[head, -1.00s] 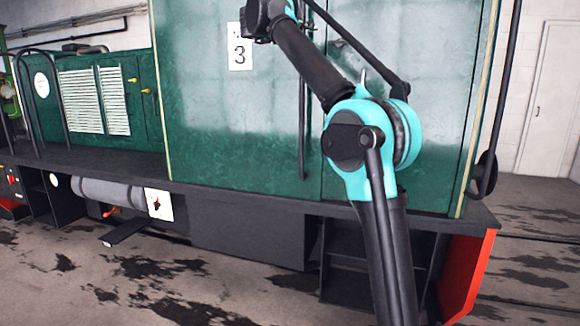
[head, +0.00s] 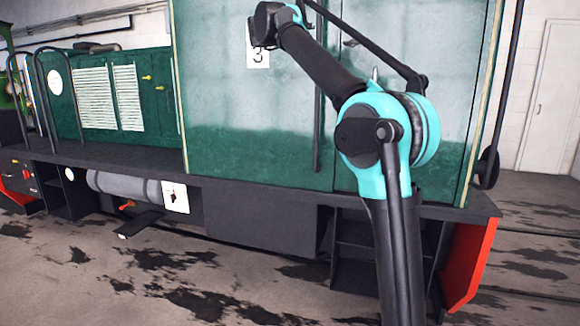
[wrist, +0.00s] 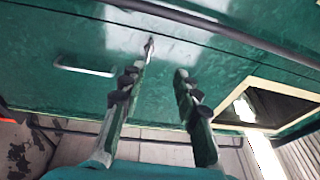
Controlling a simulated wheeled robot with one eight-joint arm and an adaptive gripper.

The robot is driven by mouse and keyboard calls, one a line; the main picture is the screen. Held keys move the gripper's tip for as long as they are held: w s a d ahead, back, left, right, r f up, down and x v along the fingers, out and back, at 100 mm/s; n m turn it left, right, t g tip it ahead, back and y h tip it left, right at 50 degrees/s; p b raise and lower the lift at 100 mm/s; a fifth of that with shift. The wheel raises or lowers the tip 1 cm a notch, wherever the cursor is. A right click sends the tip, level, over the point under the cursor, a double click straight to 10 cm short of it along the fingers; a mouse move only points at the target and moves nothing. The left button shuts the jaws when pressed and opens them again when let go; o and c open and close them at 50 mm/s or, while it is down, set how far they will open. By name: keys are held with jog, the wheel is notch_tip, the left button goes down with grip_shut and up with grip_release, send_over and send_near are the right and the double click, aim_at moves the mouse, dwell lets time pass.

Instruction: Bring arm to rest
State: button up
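My arm (head: 325,65) rises on the right of the head view, bends at a turquoise elbow joint (head: 385,135) and reaches up and left in front of the green tram cab (head: 235,110). Its dark far end partly covers the white sign with a 3 (head: 258,58). My gripper's fingers cannot be made out in the head view. In the wrist view my gripper (wrist: 158,72) is open, its two fingers apart with nothing between them. Green tram panelling with a silver handle (wrist: 85,68) lies beyond the fingers; contact cannot be judged.
A dark running board (head: 270,195) and steps (head: 355,250) line the tram's lower side. A red end plate (head: 468,262) is at the right. A vertical black handrail (head: 505,90) stands at the cab's right edge. The stained floor (head: 130,285) in front is clear. A dark window (wrist: 275,103) shows in the wrist view.

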jog(key=s+a+f+n+t+y, duration=0.1)
jog(key=a+f+n+y, duration=0.1)
jog(key=f+n+y, duration=0.8)
jog(key=s+a+f+n+y, duration=0.15)
jog(key=f+n+y, duration=0.5)
jog(key=f, duration=0.85)
jog(key=s+d+f+n+g+h, duration=0.15)
jog(key=s+f, duration=0.25)
jog(key=f, duration=0.4)
jog(key=s+d+f+n+g+y, duration=0.1)
jog(key=s+f+n+g, duration=0.15)
jog(key=s+f, duration=0.4)
jog(key=s+d+f+n+g+h, duration=0.1)
jog(key=s+f+n+g, duration=0.15)
jog(key=f, duration=0.75)
jog(key=s+d+f+g+h, duration=0.1)
jog(key=s+d+f, duration=0.3)
jog(key=s+f, duration=0.4)
jog(key=s+d+f+g+h, duration=0.2)
jog(key=s+d+f+g, duration=0.1)
jog(key=s+f, duration=0.6)
jog(key=s+d+f+n+g+h, duration=0.1)
jog(key=s+d+f+g, duration=0.1)
jog(key=s+d+f, duration=0.4)
jog(key=s+f, duration=0.2)
jog(key=s, duration=0.3)
jog(key=shift+s+f+h, duration=0.15)
jog(key=shift+f+h, duration=0.05)
jog(key=shift+h, duration=0.1)
